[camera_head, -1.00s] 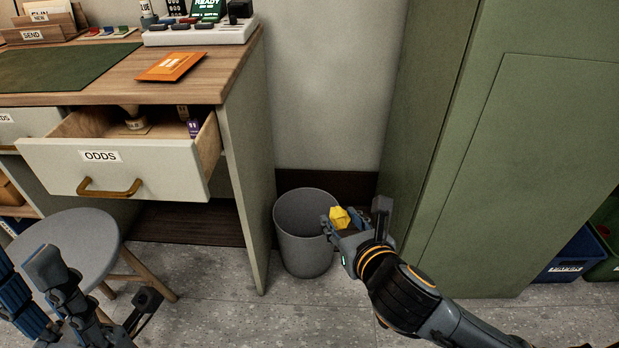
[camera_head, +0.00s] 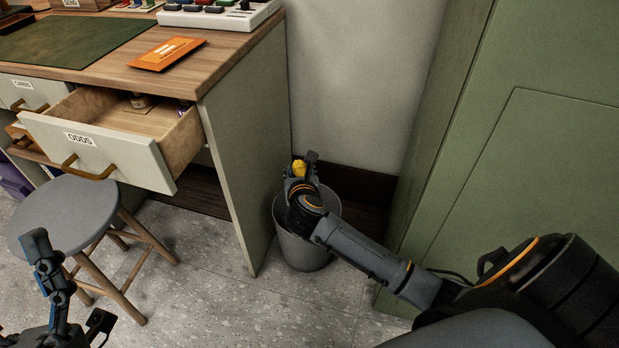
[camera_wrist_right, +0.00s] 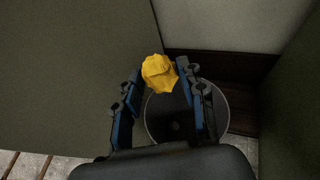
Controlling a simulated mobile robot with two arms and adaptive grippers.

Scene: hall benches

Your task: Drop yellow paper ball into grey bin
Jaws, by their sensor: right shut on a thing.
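The yellow paper ball (camera_head: 299,168) is a small crumpled lump between the fingers of my right gripper (camera_head: 300,172). In the right wrist view the ball (camera_wrist_right: 159,73) sits at the fingertips of my right gripper (camera_wrist_right: 162,82), which is shut on it. The grey bin (camera_head: 304,255) stands on the floor between the desk and the green cabinet. My right gripper and forearm pass over the bin and hide part of its opening. In the wrist view the bin's inside (camera_wrist_right: 165,118) shows below and behind the fingers. My left gripper (camera_head: 45,245) is at the lower left, above the floor.
An open drawer (camera_head: 100,150) labelled ODDS juts from the desk (camera_head: 240,130). A round grey stool (camera_head: 65,215) stands in front of it. A green cabinet (camera_head: 540,170) stands right of the bin. An orange packet (camera_head: 167,53) lies on the desktop.

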